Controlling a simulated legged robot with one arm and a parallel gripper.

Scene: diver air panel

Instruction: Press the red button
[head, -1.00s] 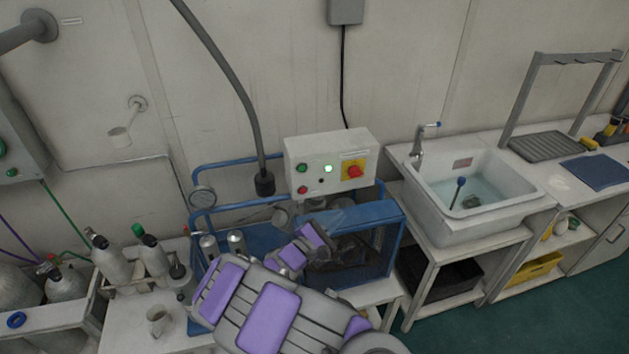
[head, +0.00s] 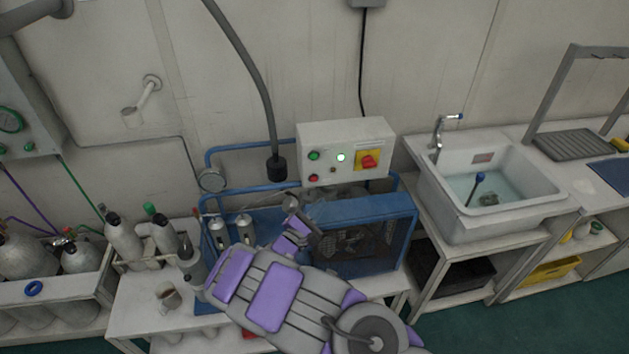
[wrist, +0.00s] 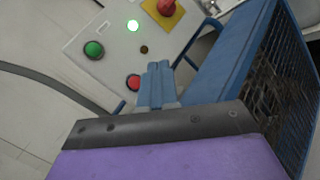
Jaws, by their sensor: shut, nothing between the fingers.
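The small red button (head: 313,178) is at the lower left of the white control box (head: 349,134), below a green button (head: 314,155). In the wrist view the red button (wrist: 133,82) is just left of my fingertips, partly close behind them. A larger red knob (head: 369,161) sits on a yellow plate at the right of the box. My gripper (head: 291,203) is below and left of the box, with its blue-grey fingers (wrist: 160,67) together and empty. I see a gap to the button in the head view; contact cannot be judged in the wrist view.
A blue-framed compressor (head: 362,212) with a mesh guard stands below the box. A dark hose (head: 277,165) hangs left of the box. Gas cylinders (head: 124,240) stand at the left, and a sink (head: 490,195) is at the right.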

